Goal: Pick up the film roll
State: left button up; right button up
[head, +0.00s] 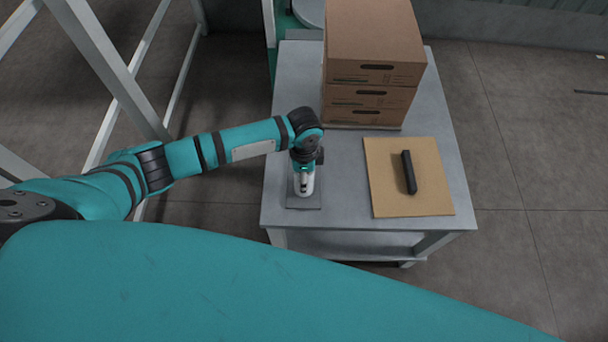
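A black cylindrical roll, which looks like the film roll (409,172), lies on a brown cardboard sheet (385,200) on the right part of a grey table. My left arm comes in from the left and bends down at the wrist over the table. My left gripper (304,170) points down at a white and dark item (304,185) over a small dark grey pad (303,202), left of the cardboard sheet and apart from the roll. The fingers are too small and hidden to tell whether they hold the item. My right gripper is not in view.
A stack of brown cardboard boxes (373,70) stands on the back of the grey table (345,185). A pale metal frame (115,75) stands on the left. The table top between the pad and the cardboard sheet is clear. Open floor lies on the right.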

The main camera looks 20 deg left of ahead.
pick_arm(q)
notch_tip(320, 180, up, 17)
jog(key=shift+r, duration=0.15)
jog(key=shift+c, duration=0.4)
jog(key=shift+r+p, duration=0.3)
jog(key=shift+p, duration=0.6)
